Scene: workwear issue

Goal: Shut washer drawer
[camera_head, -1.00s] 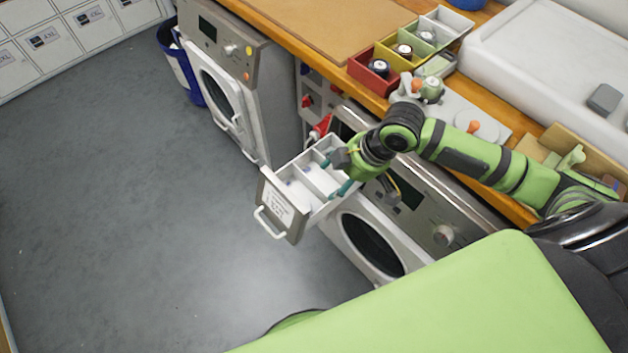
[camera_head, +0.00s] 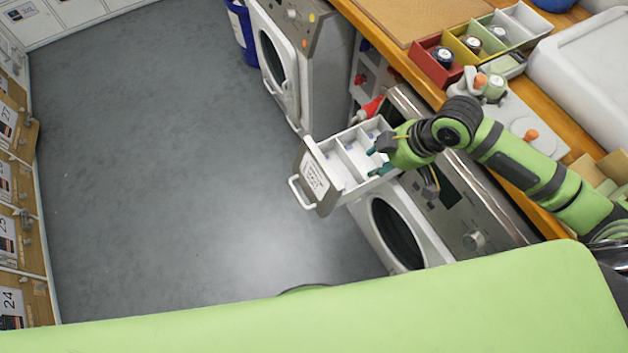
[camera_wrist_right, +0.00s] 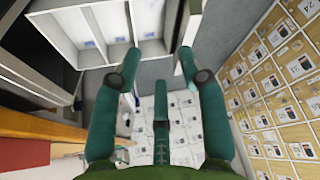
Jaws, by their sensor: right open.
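The washer drawer (camera_head: 315,178) is pulled far out of the washer (camera_head: 440,215), above its round door. It is a white open-topped box with compartments, a grey labelled front and a white handle (camera_head: 300,193) facing the open floor. My right gripper (camera_head: 373,162) is over the inner, washer-side part of the drawer, its teal fingers spread and nothing between them. In the right wrist view, the drawer's compartments (camera_wrist_right: 108,25) lie beyond the open fingertips (camera_wrist_right: 160,60), with the drawer front at their right. Whether the fingers touch the drawer is unclear. My left gripper is out of view.
A second washer (camera_head: 310,65) stands further back, beside a blue bin (camera_head: 243,30). The wooden counter (camera_head: 400,65) above holds red, yellow and green boxes (camera_head: 437,65). The grey floor (camera_head: 170,150) before the drawer is clear. Numbered lockers (camera_head: 15,240) line the left.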

